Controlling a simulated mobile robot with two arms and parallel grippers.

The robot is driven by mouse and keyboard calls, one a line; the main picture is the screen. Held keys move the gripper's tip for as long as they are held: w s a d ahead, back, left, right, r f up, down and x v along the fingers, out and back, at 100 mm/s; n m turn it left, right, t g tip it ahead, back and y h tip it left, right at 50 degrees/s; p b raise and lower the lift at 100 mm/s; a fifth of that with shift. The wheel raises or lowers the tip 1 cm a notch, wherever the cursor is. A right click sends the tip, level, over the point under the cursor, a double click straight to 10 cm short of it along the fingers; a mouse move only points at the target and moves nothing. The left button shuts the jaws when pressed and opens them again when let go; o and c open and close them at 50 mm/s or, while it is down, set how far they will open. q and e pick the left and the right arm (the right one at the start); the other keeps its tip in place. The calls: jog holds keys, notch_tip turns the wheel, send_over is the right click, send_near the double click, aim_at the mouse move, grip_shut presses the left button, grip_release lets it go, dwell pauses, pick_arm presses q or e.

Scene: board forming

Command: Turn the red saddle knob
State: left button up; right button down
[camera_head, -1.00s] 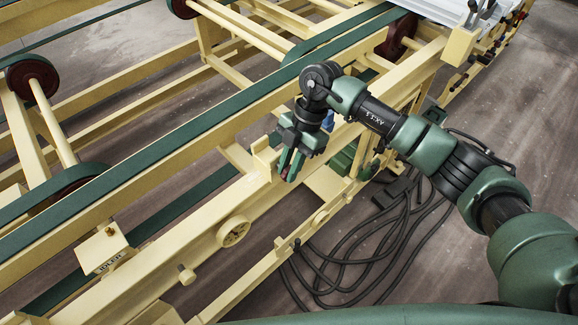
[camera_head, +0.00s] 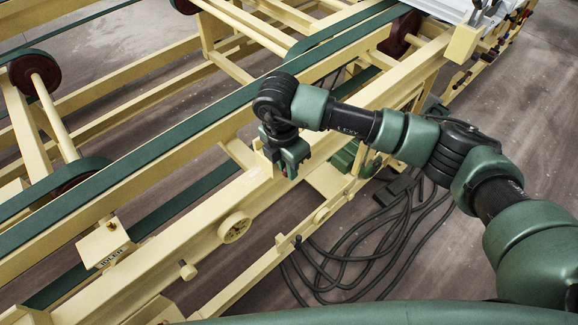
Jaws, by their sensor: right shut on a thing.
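My right gripper (camera_head: 287,167) comes in from the right with its arm and points down at the cream frame rail. It is shut on the red saddle knob (camera_head: 285,174), which is mostly hidden by the fingers; only a small bit of dark red shows there. The knob's angle cannot be made out. My left gripper is not in view.
A long cream rail (camera_head: 205,222) with a round cream wheel (camera_head: 235,227) runs below the gripper. Green belts (camera_head: 180,135) run diagonally behind it. Black cables (camera_head: 385,235) lie on the floor at right. An idler block (camera_head: 105,243) sits at left.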

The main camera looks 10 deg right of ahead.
jog(key=shift+a+t+h+b, duration=0.1)
jog(key=shift+t+h+b, duration=0.2)
jog(key=shift+h+b, duration=0.2)
jog(key=c, duration=1.6)
grip_release()
jog(key=b+v, duration=0.2)
jog(key=v, duration=0.5)
jog(key=shift+s+r, duration=0.2)
jog(key=shift+r, duration=0.2)
jog(key=shift+a, duration=0.1)
